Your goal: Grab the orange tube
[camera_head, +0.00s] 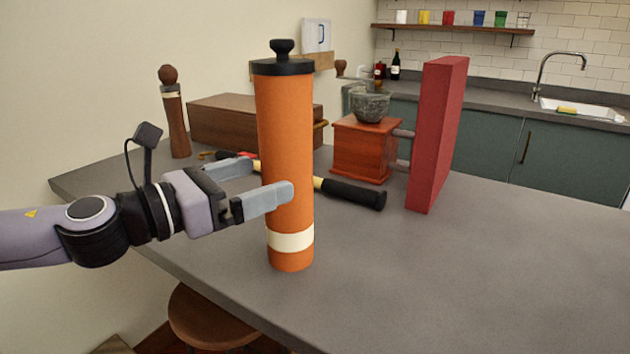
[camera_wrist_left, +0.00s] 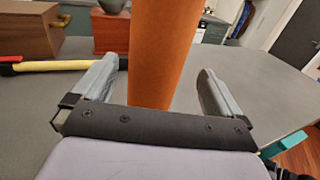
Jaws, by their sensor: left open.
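The orange tube (camera_head: 287,150) stands upright on the grey counter, with a black knobbed lid and a cream band near its base. My left gripper (camera_head: 262,182) is open at the tube's middle height. In the head view, its nearer finger passes in front of the tube and the other finger reaches toward the tube's far side. In the left wrist view the tube (camera_wrist_left: 162,50) stands between the two spread fingers, with a gap on each side, the wider one at the right.
Behind the tube lie a black-and-yellow handled tool (camera_head: 350,192) and a wooden box (camera_head: 225,122). A pepper mill (camera_head: 176,120) stands at left. The counter's right front is clear.

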